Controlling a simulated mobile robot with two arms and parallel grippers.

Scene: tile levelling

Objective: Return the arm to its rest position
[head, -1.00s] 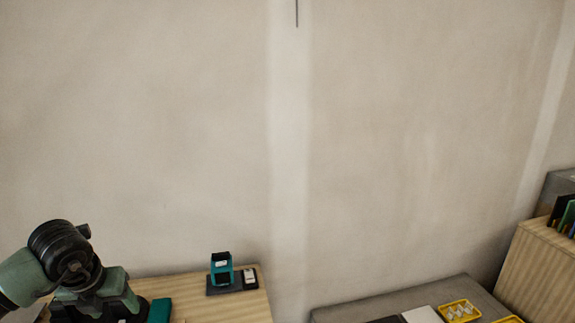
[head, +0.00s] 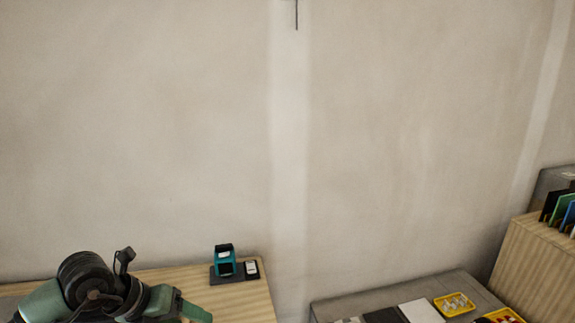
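My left arm shows at the lower left as green links around a thick black joint, in front of a wooden table (head: 258,297). Its gripper fingers cannot be made out; the lower end of the arm is cut off by the bottom edge of the picture. My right arm and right gripper are not in view.
A teal device (head: 224,262) stands on a dark base on the table, beside a small black-and-white item (head: 251,269). At the right is a grey surface (head: 345,307) with a white tile (head: 421,312) and yellow trays (head: 454,304). A wooden box (head: 535,268) stands at far right. The wall (head: 180,120) behind is bare.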

